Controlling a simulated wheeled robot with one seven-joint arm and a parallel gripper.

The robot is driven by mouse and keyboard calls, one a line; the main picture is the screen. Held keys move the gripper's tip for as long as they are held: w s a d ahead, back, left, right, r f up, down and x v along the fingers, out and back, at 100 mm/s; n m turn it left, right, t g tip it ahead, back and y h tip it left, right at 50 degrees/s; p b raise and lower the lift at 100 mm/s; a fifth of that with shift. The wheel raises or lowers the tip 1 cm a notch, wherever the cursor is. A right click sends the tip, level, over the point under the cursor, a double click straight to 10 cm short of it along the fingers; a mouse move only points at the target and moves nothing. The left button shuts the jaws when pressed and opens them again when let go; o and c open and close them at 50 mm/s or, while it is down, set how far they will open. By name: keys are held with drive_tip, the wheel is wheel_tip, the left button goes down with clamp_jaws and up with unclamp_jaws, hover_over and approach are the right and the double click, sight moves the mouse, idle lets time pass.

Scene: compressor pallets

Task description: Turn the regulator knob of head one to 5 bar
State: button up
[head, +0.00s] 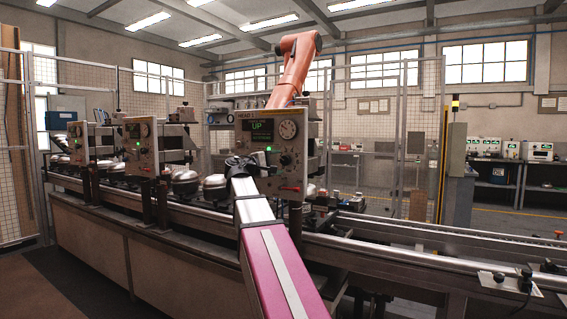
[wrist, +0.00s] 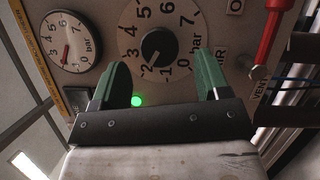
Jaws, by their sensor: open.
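The head one panel (head: 252,150) is a grey box with a lit display reading UP.
A green lamp (wrist: 136,101) glows on the panel below the dial. A red lever (wrist: 270,35) marked VENT stands at the right. Further panels (head: 140,148) and round compressors (head: 185,183) line the conveyor (head: 420,254) to the left.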

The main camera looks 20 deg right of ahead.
sight(283, 161)
drive_tip(key=shift+x, duration=1.85)
drive_tip(key=shift+c, duration=0.3)
drive_tip(key=c, duration=0.9)
drive_tip(key=shift+o, duration=0.2)
